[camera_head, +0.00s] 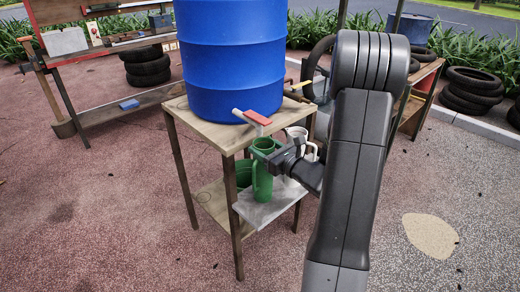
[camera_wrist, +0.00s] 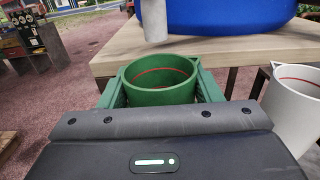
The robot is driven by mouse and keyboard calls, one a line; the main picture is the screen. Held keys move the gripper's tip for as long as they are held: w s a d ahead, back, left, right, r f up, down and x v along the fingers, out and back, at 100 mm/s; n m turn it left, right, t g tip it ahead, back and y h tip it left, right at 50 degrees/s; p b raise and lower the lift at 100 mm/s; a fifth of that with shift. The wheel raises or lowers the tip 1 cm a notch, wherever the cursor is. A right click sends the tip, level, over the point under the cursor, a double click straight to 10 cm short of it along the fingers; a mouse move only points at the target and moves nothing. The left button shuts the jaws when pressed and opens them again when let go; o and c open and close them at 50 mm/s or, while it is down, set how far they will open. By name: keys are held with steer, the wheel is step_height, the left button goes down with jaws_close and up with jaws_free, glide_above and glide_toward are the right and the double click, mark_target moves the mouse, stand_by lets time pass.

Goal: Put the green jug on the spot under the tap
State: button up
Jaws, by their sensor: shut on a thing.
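The green jug (camera_head: 263,182) is upright in my gripper (camera_head: 277,165), in front of the wooden stand. Its round open mouth (camera_wrist: 160,76) faces up in the wrist view, with a red line inside. My gripper is shut on the jug. The tap (camera_head: 252,119), with a red handle, sticks out from the blue barrel above the jug. In the wrist view its grey spout (camera_wrist: 153,22) appears just beyond the jug's rim. A grey slab (camera_head: 265,213) lies below the jug; I cannot tell whether the jug's base touches it.
A white jug (camera_head: 297,135) stands close to the right of the green jug; it also shows in the wrist view (camera_wrist: 292,108). The blue barrel (camera_head: 232,55) stands on the wooden stand (camera_head: 205,129). A darker green container (camera_head: 243,173) is behind the jug. Open paving lies left.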

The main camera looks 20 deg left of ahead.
steer(key=shift+w+a+f, duration=0.2)
steer(key=shift+a+f, duration=0.2)
steer(key=shift+a, duration=0.1)
steer(key=shift+w+a+f, duration=0.2)
steer(key=shift+a+f, duration=0.15)
steer(key=shift+a, duration=0.15)
steer(key=shift+f, duration=0.1)
steer(key=shift+f+b, duration=0.15)
steer(key=shift+b, duration=0.25)
steer(key=o, duration=1.3)
steer(key=shift+c, duration=0.2)
